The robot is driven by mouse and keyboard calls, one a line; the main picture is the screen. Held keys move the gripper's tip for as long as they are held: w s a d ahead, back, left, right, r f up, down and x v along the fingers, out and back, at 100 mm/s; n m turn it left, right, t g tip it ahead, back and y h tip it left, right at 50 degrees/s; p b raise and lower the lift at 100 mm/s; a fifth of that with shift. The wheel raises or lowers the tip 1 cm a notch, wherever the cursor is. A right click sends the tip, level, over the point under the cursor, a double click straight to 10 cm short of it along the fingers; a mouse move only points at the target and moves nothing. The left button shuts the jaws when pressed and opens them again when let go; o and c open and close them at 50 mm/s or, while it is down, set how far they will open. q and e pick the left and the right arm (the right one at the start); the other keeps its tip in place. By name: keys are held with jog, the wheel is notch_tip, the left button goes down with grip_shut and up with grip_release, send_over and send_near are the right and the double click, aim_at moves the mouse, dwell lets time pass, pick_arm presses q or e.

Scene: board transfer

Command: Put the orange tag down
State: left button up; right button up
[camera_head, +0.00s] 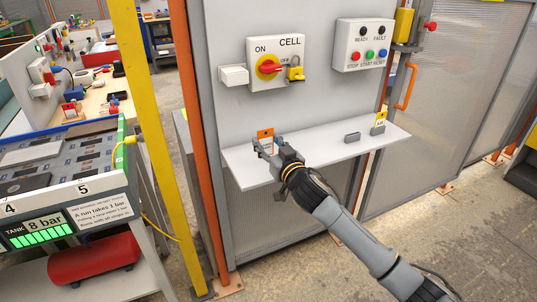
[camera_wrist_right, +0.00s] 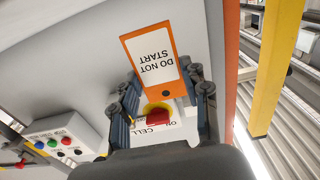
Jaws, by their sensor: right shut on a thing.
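The orange tag (camera_head: 265,133) shows at the left end of the grey shelf (camera_head: 235,157), by my right gripper (camera_head: 268,147). In the right wrist view the tag (camera_wrist_right: 151,60) has an orange border and a white label reading DO NOT START, upside down in the picture. It lies between the fingers of the right gripper (camera_wrist_right: 160,90), which is shut on it. I cannot tell whether the tag touches the shelf. My left gripper is in neither view.
A yellow tag (camera_head: 379,123) and a small grey block (camera_head: 352,137) stand toward the shelf's right end. Above are the CELL switch box (camera_head: 283,50) and a button box (camera_head: 362,58). The shelf's middle is clear. A yellow post (camera_head: 140,110) stands left.

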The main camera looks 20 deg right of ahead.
aim_at(267, 149)
jog(key=shift+w+d+f, duration=0.1)
jog(key=shift+w+f, duration=0.15)
notch_tip(267, 149, down, 2)
jog(key=shift+w+f, duration=0.15)
jog(key=shift+f, duration=0.65)
jog(key=shift+f, duration=0.15)
jog(key=o, duration=0.8)
jog(key=shift+c, duration=0.2)
